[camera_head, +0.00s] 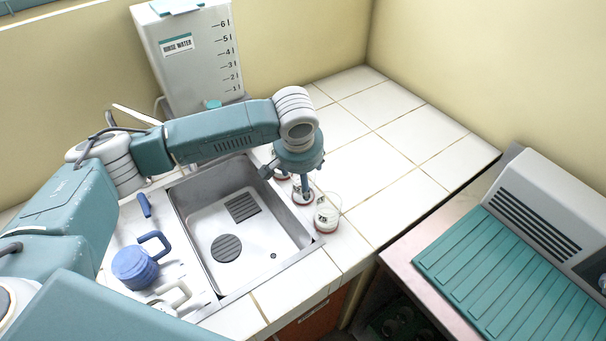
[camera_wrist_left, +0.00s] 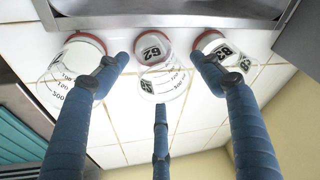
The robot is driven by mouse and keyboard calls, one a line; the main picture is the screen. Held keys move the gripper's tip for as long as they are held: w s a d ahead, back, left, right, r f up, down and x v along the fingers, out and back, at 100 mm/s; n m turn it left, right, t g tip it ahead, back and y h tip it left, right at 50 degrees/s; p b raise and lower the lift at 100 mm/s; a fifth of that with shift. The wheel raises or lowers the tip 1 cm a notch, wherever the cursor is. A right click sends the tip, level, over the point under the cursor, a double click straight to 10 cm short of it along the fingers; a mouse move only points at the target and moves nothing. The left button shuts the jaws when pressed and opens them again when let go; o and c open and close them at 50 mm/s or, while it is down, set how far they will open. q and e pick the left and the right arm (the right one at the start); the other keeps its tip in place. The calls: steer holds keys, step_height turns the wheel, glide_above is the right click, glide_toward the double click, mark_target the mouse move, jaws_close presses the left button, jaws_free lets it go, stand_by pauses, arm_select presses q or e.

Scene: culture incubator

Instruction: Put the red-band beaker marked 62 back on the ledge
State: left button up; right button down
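Three clear beakers with red bands stand in a row on the white tiled ledge (camera_head: 385,180), along the sink's right rim. The middle beaker (camera_wrist_left: 160,78) is marked 62; in the head view it is partly hidden under my gripper (camera_head: 302,197). The beaker on the right in the wrist view (camera_wrist_left: 212,48) appears marked 63. The number on the left one (camera_wrist_left: 72,70) is hard to read; it shows graduation marks. My left gripper (camera_wrist_left: 160,76) points down at the middle beaker with its three fingers spread around it, open. My right gripper is out of view.
The metal sink (camera_head: 290,225) lies beside the beakers. A rinse water tank (camera_head: 195,65) stands behind my left arm. A blue jug (camera_head: 135,267) sits on the sink's left side. A machine with a teal ribbed top (camera_head: 510,270) stands right. The tiles behind the beakers are clear.

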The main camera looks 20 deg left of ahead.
arm_select(q)
steer(key=shift+r, duration=0.15)
steer(key=b+v, duration=0.1)
steer(key=v, duration=1.1)
